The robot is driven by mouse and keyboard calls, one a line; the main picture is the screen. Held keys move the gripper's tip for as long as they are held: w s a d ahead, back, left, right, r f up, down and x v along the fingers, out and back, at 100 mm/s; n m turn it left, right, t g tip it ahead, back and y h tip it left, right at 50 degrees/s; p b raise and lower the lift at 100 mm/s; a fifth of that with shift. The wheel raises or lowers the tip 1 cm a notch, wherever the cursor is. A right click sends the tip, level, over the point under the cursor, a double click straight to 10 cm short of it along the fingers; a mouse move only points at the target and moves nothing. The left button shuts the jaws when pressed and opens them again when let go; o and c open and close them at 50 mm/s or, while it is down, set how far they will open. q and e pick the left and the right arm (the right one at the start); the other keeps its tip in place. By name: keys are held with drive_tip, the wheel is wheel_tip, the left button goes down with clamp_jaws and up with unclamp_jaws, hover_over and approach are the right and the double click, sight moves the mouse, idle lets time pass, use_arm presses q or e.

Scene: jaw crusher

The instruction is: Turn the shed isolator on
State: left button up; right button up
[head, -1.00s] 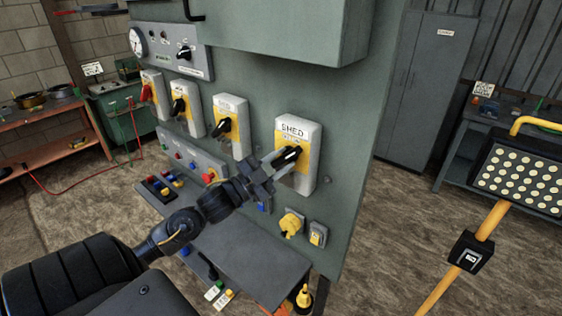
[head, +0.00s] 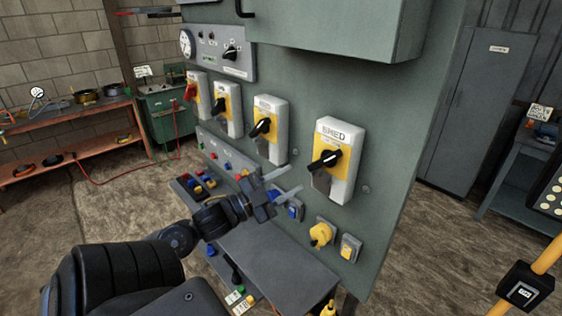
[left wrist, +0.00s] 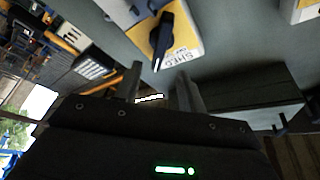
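The shed isolator (head: 339,190) is a white box labelled SHED with a yellow plate and a black rotary handle (head: 326,160), on the grey-green panel. The handle slants from lower left to upper right in the head view. In the left wrist view the isolator's yellow plate (left wrist: 186,38) and black handle (left wrist: 162,38) show beyond the fingers. My left gripper (head: 294,180) is open and empty, below and left of the handle, apart from it. Its fingers also show apart in the left wrist view (left wrist: 158,78). My right gripper is not in view.
Several similar isolators, such as the nearest one (head: 274,120), line the panel (head: 390,150) to the left. A yellow socket (head: 321,234) and small switch box (head: 350,247) sit below. A grey shelf (head: 255,262) juts out underneath. A yellow post (head: 545,260) stands at right.

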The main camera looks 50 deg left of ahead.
use_arm(q)
drive_tip(key=shift+v, duration=0.85)
